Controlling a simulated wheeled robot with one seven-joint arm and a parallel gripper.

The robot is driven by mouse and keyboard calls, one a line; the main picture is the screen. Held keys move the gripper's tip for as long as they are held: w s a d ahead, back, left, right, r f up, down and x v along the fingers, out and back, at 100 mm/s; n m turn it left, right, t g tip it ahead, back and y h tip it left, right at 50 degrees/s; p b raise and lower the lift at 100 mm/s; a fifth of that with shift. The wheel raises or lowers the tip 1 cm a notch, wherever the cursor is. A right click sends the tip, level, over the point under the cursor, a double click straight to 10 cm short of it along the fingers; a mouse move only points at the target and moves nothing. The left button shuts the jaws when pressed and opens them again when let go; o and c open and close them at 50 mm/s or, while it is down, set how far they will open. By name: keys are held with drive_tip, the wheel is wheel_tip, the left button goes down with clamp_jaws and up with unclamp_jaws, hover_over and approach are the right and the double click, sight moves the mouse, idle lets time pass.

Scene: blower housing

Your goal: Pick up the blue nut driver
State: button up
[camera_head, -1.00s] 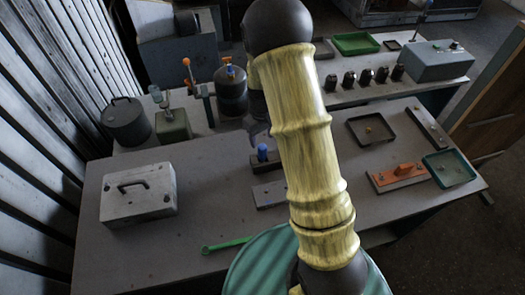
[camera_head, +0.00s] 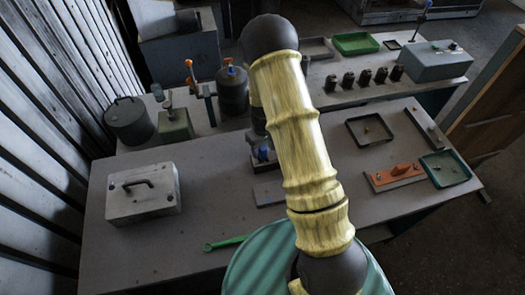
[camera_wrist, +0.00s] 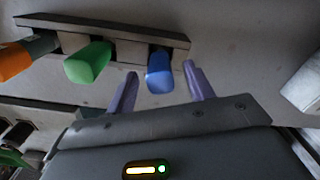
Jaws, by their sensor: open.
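The blue nut driver (camera_wrist: 160,75) stands in a dark rack (camera_wrist: 120,30) in the wrist view, its blue handle pointing toward the camera. My gripper (camera_wrist: 160,88) is open, with one purple-grey finger on each side of the blue handle, apart from it. In the head view the blue handle (camera_head: 263,154) shows just below my gripper, left of my yellow arm. A green-handled tool (camera_wrist: 88,63) and an orange-handled tool (camera_wrist: 25,57) sit in the same rack to the left. My arm hides them in the head view.
A grey case (camera_head: 142,192) stands at the table's left. A green wrench (camera_head: 226,242) lies near the front edge. A black tray (camera_head: 369,130), an orange-handled piece (camera_head: 402,172) and a teal tray (camera_head: 446,170) are at the right. A flat grey block (camera_head: 268,193) lies before the rack.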

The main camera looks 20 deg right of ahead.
drive_tip(key=shift+w+f, duration=0.1)
drive_tip(key=shift+f, duration=1.05)
drive_tip(key=shift+s, duration=0.2)
drive_tip(key=shift+w, duration=0.1)
clamp_jaws()
wheel_tip(320, 180, up, 10)
drive_tip(key=b, duration=0.3)
